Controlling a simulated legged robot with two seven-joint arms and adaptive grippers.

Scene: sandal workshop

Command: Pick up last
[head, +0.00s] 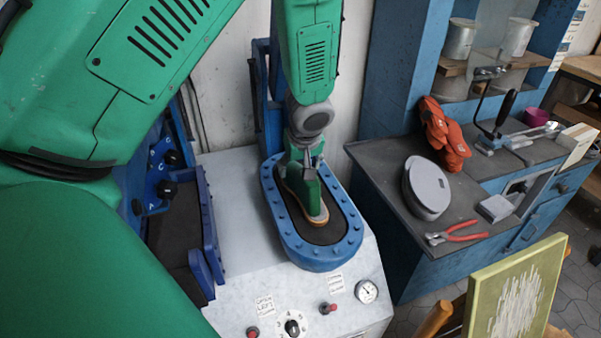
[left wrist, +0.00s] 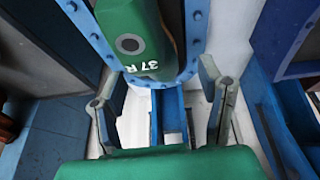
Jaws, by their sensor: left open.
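A green shoe last (head: 291,187) with a tan sole edge stands on the dark pad inside a blue oval ring (head: 312,254) of the press. In the left wrist view the last (left wrist: 140,35) shows a dark hole in its top and the marking "37 R". My left gripper (head: 304,163) reaches down from above at the last's far end and partly hides it. In the left wrist view my left gripper (left wrist: 165,95) is open, its fingers spread wide, with the last ahead between them and no contact visible. My right gripper is not in view.
The press has a white top (head: 235,290) with knobs and a gauge (head: 366,291). A second blue press bay (head: 178,235) is at left.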

